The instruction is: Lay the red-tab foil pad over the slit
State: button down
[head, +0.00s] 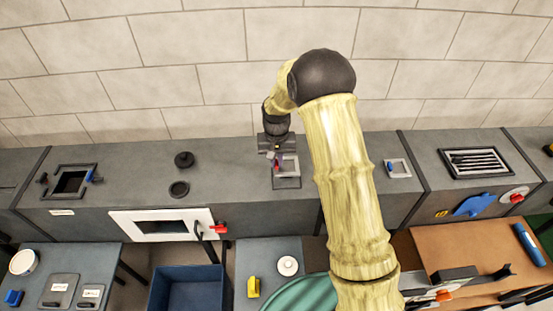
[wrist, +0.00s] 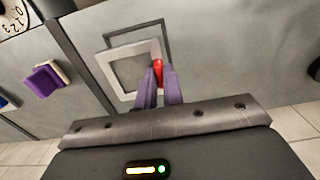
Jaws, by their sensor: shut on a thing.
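My gripper (wrist: 159,92) has purple fingers, shut on the red tab (wrist: 158,68) in the wrist view. The tab sits at the right edge of a pale square foil pad (wrist: 103,62) with a grey middle. The pad overlaps a dark square outline (wrist: 137,27) on the grey duct face and looks offset from it. I cannot tell whether the pad touches the duct. No slit is visible. In the head view my gripper (head: 278,161) is over the duct's top near the middle, with the pale pad (head: 288,183) below it.
A smaller pale frame with a blue tab (head: 397,168) lies to the right on the duct (head: 345,210). A black knob (head: 184,160) and an open hatch (head: 70,182) are to the left. A purple block (wrist: 44,80) shows in the wrist view. A tiled wall rises behind.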

aim_at(277, 169)
jog(key=shift+f+b, duration=1.35)
jog(key=shift+f, duration=1)
jog(key=c, duration=1.5)
grip_release()
jog(key=shift+o, duration=0.2)
notch_tip(277, 169, up, 17)
jog(key=b, duration=0.3)
jog(key=shift+r+b, duration=0.2)
jog(key=shift+b, duration=0.2)
jog(key=s+d+f+t, duration=0.1)
jog(key=s+d+f, duration=0.1)
jog(key=s+d, duration=0.2)
jog(key=s+d+f, duration=0.2)
jog(key=s+d, duration=0.1)
jog(key=s, duration=0.8)
jog(key=s+d+f+t, duration=0.1)
jog(key=s+d, duration=0.3)
jog(key=s, duration=0.4)
jog(key=shift+d+f+t, duration=0.3)
jog(key=shift+d+f, duration=0.05)
jog(key=shift+f, duration=0.05)
